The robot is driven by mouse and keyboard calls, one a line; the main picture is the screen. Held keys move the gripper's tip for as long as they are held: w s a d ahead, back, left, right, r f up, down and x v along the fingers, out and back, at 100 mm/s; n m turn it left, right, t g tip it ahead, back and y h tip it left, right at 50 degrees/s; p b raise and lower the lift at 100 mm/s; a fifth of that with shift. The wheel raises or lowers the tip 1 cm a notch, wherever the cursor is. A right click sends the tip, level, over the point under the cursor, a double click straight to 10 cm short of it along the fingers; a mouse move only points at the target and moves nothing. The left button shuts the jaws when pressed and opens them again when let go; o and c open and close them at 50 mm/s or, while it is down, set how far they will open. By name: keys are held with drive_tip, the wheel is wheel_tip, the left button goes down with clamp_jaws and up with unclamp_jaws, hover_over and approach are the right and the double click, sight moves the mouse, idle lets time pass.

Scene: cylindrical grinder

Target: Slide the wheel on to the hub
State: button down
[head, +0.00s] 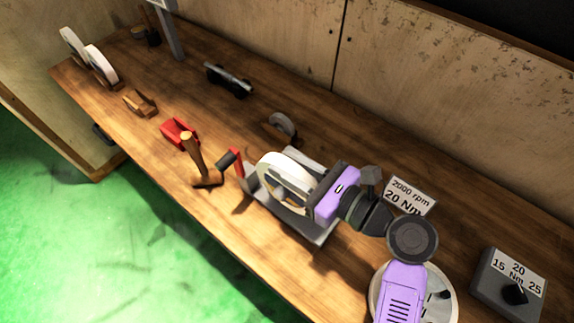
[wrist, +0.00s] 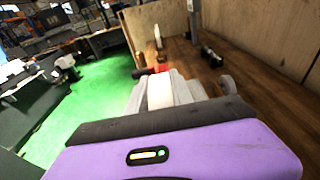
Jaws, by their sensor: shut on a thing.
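My gripper (head: 303,196) is shut on a white wheel (head: 278,172), which stands upright on edge over the grey grinder base (head: 318,232). In the wrist view the wheel (wrist: 160,90) shows edge-on between the two pale fingers of my gripper (wrist: 162,100). The hub is not clearly visible; the wheel and my gripper cover that part of the grinder. I cannot tell whether the wheel touches the hub.
A red bracket with a dark handle (head: 228,160), a wooden-handled hammer (head: 195,155) and a red block (head: 178,132) lie left of the wheel. A grey disc (head: 283,125) stands behind. A torque dial box (head: 508,283) sits right.

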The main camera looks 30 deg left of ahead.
drive_tip(key=shift+w+r, duration=0.25)
drive_tip(key=shift+w, duration=0.05)
drive_tip(key=c, duration=1.2)
unclamp_jaws()
drive_tip(key=shift+o, duration=0.8)
drive_tip(key=shift+f, duration=0.1)
drive_tip(key=shift+d+f, duration=0.1)
drive_tip(key=shift+f, duration=0.15)
drive_tip(key=d, duration=0.2)
drive_tip(key=d+r+b, duration=0.1)
drive_tip(key=d, duration=0.4)
drive_tip(key=shift+s+d+r, duration=0.25)
drive_tip(key=shift+s+d, duration=0.05)
drive_tip(key=shift+s, duration=0.1)
